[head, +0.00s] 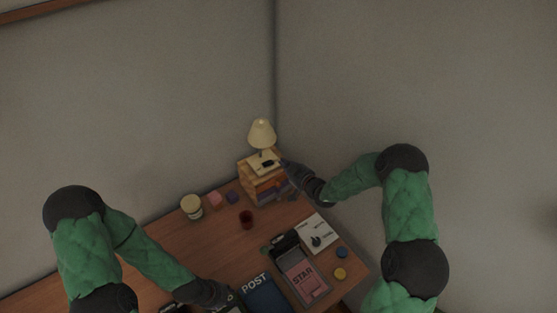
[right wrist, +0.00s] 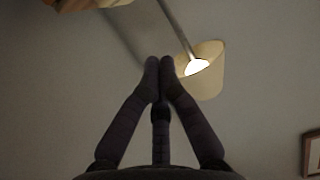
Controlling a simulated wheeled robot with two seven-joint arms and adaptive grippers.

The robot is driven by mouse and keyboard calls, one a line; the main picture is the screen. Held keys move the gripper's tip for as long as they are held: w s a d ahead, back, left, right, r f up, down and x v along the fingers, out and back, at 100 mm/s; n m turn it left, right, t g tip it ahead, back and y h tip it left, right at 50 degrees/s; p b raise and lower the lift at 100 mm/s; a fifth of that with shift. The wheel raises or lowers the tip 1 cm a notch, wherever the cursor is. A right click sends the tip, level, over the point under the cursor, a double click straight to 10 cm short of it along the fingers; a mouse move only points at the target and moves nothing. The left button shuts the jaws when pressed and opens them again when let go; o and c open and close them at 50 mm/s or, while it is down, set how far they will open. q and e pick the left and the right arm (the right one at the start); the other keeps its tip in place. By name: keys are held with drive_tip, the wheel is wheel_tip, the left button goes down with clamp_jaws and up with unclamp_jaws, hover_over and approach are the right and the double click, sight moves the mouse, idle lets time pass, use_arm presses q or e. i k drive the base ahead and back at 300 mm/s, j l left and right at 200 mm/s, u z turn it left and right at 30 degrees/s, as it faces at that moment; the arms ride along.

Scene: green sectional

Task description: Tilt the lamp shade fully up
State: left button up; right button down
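The lamp has a cream shade (head: 262,133) and stands on a small wooden shelf unit at the back corner of the desk. In the right wrist view the shade (right wrist: 209,78) shows from below with its bright bulb, and the thin stem (right wrist: 178,25) runs up to the left. My right gripper (head: 284,164) is just right of the lamp and lower than the shade. In the right wrist view its fingertips (right wrist: 159,64) are together, with nothing seen between them, and appear just left of the shade; contact cannot be told. My left gripper (head: 226,296) is low over the desk's front; its fingers are unclear.
The wooden shelf unit (head: 264,183) holds books. Walls meet behind the lamp.

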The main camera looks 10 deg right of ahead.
sight(262, 131)
drive_tip(key=k, duration=1)
